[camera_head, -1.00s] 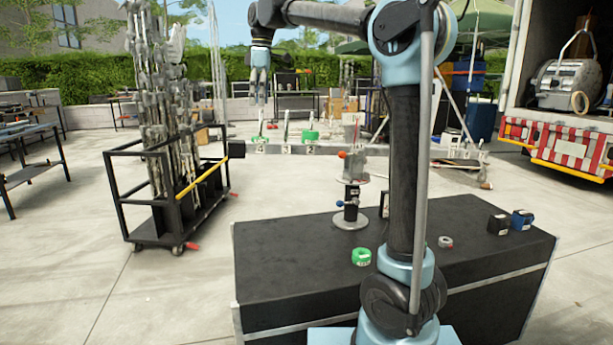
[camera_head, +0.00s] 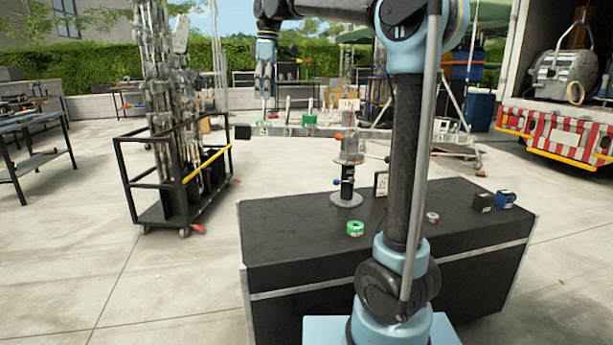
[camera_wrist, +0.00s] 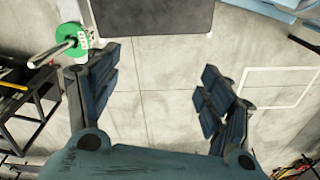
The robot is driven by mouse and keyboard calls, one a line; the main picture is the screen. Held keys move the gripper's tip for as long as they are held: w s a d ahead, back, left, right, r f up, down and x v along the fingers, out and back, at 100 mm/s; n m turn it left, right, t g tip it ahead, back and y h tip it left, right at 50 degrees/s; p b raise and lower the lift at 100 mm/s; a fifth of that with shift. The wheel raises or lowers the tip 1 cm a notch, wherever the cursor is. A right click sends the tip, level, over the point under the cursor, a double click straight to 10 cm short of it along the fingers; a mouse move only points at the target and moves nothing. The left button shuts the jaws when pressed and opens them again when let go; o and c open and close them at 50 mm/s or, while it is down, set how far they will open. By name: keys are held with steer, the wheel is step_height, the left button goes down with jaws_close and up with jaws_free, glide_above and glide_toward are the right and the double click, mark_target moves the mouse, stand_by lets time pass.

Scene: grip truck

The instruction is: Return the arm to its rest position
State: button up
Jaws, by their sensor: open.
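My arm rises from its pale blue base at the bottom of the head view, bends at the elbow at the top and reaches away to the left. My gripper (camera_head: 267,94) hangs from its end, pointing down, in front of the far hedge. In the wrist view my gripper (camera_wrist: 158,85) has its two dark blue fingers spread wide, with bare paving between them. It holds nothing.
A black box (camera_head: 275,240) bears a green roll (camera_head: 355,229) and a stand (camera_head: 347,198). A long grey bar (camera_head: 320,131) carries green rolls, one near my left finger in the wrist view (camera_wrist: 65,37). A wheeled rack (camera_head: 147,186) stands left; a truck (camera_head: 555,130) right.

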steer(key=s+d+f+m, duration=0.3)
steer(key=s+d+f, duration=0.15)
steer(key=d, duration=0.25)
steer(key=s+d+f+m+t, duration=0.1)
steer(key=s+d+f+m, duration=0.2)
steer(key=d+f, duration=0.3)
steer(key=s+d+f+m, duration=0.2)
steer(key=s+d+f, duration=0.2)
steer(key=d, duration=0.4)
steer(key=s+d+f+m, duration=0.4)
steer(key=s+f, duration=0.4)
steer(key=f, duration=0.4)
steer(key=s+d+f+m+t+h, duration=0.1)
steer(key=s+d+f+m, duration=0.4)
steer(key=f, duration=0.8)
steer(key=s+d, duration=0.2)
steer(key=s, duration=0.2)
steer(key=shift+s+d+f, duration=0.25)
steer(key=shift+w+f, duration=0.2)
steer(key=shift+w, duration=0.2)
steer(key=shift+c, duration=0.4)
